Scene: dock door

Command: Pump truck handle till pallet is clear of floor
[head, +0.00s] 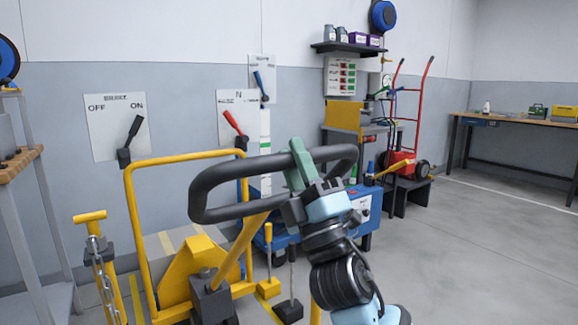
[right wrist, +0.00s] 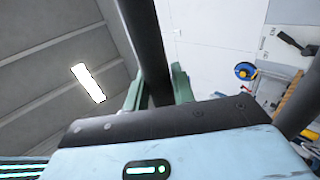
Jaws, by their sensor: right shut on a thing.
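The truck handle (head: 225,176) is a black loop on a yellow shaft (head: 240,246), which slopes down to a yellow pallet truck body (head: 187,270). My right gripper (head: 304,166), with green fingers, is shut on the top bar of the loop in the head view. In the right wrist view, the black handle bar (right wrist: 146,40) runs between the fingers of the same gripper (right wrist: 157,88). I cannot make out the pallet or its gap to the floor. My left gripper is not in view.
A yellow tube frame (head: 130,215) and a yellow post with a chain (head: 90,216) stand at left. Wall panels carry a black lever (head: 134,127) and a red lever (head: 233,122). A blue cart (head: 362,204) stands behind my right arm. Floor at right (head: 480,250) is clear.

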